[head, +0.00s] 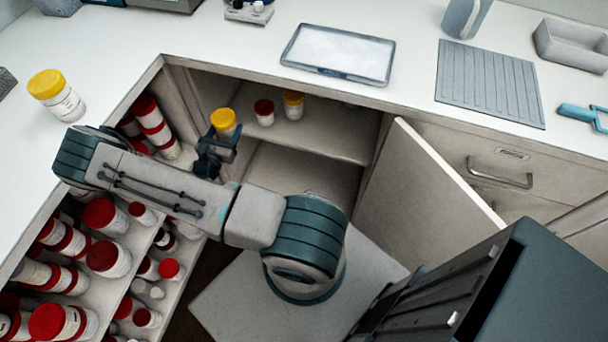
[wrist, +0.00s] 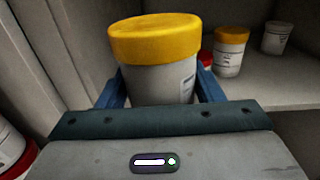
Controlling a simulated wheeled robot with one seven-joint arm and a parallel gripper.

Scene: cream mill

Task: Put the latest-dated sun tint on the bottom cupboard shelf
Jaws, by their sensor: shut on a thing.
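My gripper (head: 217,150) is shut on a yellow-lidded white jar (head: 224,121), held upright in the cupboard opening. In the wrist view the jar (wrist: 154,60) fills the space between the blue fingers, its label turned to the right and unreadable. The open cupboard has an upper shelf (head: 325,138) and a lower bottom shelf (head: 290,175). On the upper shelf stand a red-lidded jar (head: 264,112) and another yellow-lidded jar (head: 293,105). Another yellow-lidded jar (head: 58,95) stands on the left worktop. The dates cannot be read.
The open cupboard door (head: 420,205) stands to the right of the opening. Racks of red-lidded jars (head: 108,252) fill the left side. A tray (head: 338,54) and a ribbed mat (head: 489,82) lie on the worktop. The visible bottom shelf looks clear.

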